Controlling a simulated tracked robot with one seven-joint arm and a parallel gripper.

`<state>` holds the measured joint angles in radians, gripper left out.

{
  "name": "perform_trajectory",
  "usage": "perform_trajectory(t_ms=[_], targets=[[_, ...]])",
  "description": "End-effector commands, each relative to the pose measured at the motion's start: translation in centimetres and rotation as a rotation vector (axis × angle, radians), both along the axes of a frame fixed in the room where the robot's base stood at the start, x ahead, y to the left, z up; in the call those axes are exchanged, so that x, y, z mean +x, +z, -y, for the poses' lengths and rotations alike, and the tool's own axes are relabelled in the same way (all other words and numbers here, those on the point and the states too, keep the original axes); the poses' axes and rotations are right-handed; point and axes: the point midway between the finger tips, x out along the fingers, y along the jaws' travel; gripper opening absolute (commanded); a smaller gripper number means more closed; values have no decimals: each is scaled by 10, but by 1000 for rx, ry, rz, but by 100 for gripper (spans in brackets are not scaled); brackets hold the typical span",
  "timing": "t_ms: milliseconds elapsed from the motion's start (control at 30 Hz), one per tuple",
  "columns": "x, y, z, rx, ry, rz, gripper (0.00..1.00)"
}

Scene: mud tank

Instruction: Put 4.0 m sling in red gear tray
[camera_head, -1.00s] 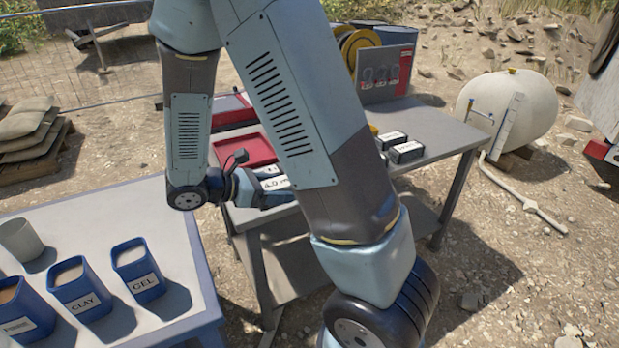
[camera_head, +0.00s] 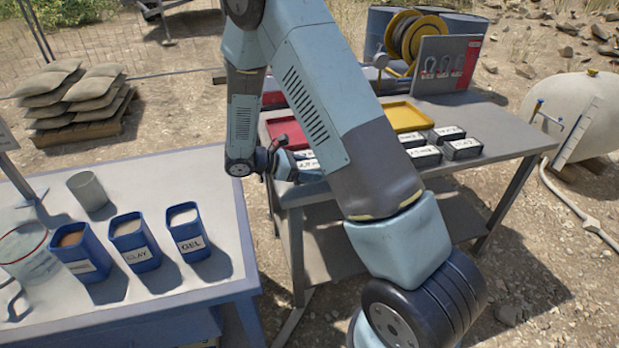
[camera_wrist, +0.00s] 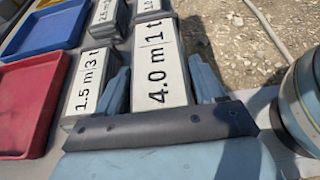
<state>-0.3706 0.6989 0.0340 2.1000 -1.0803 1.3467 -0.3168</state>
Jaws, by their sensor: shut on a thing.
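The 4.0 m sling (camera_wrist: 160,62) is a dark block with a white label reading "4.0 m | 1 t" in the wrist view. My gripper (camera_wrist: 163,88) is shut on it, one finger on each side. I cannot tell if it is clear of the table. The red gear tray (camera_wrist: 28,108) lies to the left, beyond the 1.5 m, 3 t block (camera_wrist: 88,85). In the head view the red tray (camera_head: 285,134) is partly hidden by my arm. There my gripper (camera_head: 290,165) is at the table's near left edge, its fingertips mostly hidden.
A yellow tray (camera_head: 404,115) and several labelled blocks (camera_head: 462,148) are on the grey table (camera_head: 500,122). A blue tray (camera_wrist: 42,28) lies beyond the red one. A display board (camera_head: 447,66) stands behind. A bench (camera_head: 215,285) with blue tubs (camera_head: 134,243) is at left.

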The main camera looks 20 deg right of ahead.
Motion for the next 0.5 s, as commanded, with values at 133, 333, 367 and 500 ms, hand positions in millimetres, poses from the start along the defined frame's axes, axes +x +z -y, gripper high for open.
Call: perform_trajectory(t_ms=[133, 333, 367, 500], targets=[[4, -5, 0, 0, 0, 0, 24], [8, -25, 0, -2, 1, -3, 24], [7, -29, 0, -2, 1, -3, 24], [7, -39, 0, -2, 1, -1, 24]])
